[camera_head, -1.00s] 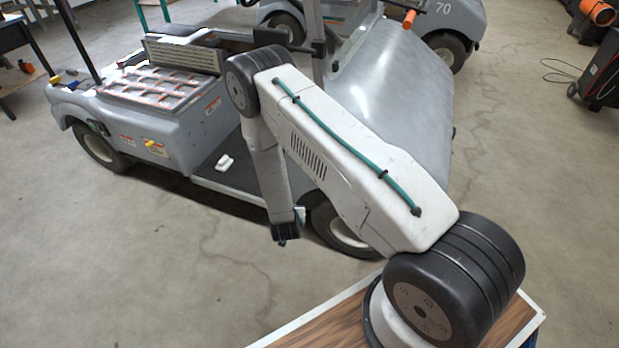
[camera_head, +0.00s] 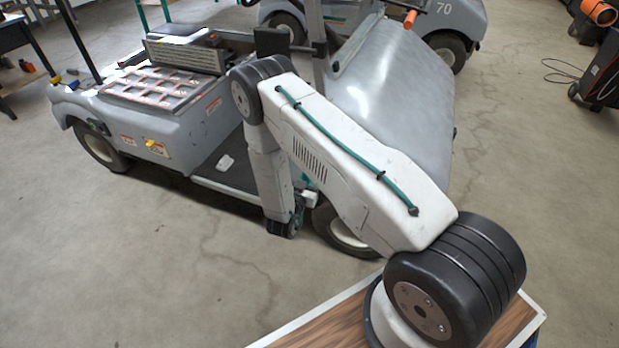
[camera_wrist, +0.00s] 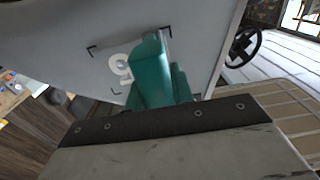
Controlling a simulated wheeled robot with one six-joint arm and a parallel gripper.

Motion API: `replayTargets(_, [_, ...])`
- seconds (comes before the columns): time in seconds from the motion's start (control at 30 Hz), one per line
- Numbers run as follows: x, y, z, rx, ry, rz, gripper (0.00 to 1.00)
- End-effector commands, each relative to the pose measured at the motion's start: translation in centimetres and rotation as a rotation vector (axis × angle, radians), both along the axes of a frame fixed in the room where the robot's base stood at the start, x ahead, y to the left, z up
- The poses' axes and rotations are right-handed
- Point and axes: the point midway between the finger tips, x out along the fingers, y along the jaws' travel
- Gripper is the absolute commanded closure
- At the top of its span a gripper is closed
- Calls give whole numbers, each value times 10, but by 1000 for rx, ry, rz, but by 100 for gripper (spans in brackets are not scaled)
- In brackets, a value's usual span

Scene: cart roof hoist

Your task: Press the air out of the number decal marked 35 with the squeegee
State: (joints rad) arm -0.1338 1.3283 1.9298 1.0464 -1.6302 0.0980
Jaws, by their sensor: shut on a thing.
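The number decal (camera_wrist: 121,68) shows in the wrist view as a white digit on a grey cart panel (camera_wrist: 60,35), framed by black corner marks. Its other digit is hidden behind my gripper, and I see the number turned over. My gripper (camera_wrist: 160,75) has teal fingers, shut and reaching toward the panel in front of the decal. I cannot tell whether they touch it. The squeegee is in the grip but cannot be told apart from the teal fingers. In the head view my gripper (camera_head: 299,206) hangs low beside the cart's front (camera_head: 395,110), mostly hidden by my arm.
The grey cart (camera_head: 165,135) fills the left and middle, with a white item (camera_head: 225,161) on its dark floor. A steering wheel (camera_wrist: 243,46) shows at the right in the wrist view. A second cart (camera_head: 455,15) stands behind. The concrete floor in front is clear.

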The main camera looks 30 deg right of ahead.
Motion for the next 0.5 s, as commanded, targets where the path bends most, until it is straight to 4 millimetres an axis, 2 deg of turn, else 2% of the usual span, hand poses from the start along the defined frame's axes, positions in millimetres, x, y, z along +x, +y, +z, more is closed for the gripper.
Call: replayTargets(0.5, [32,-42,0,1,-2,-1,100])
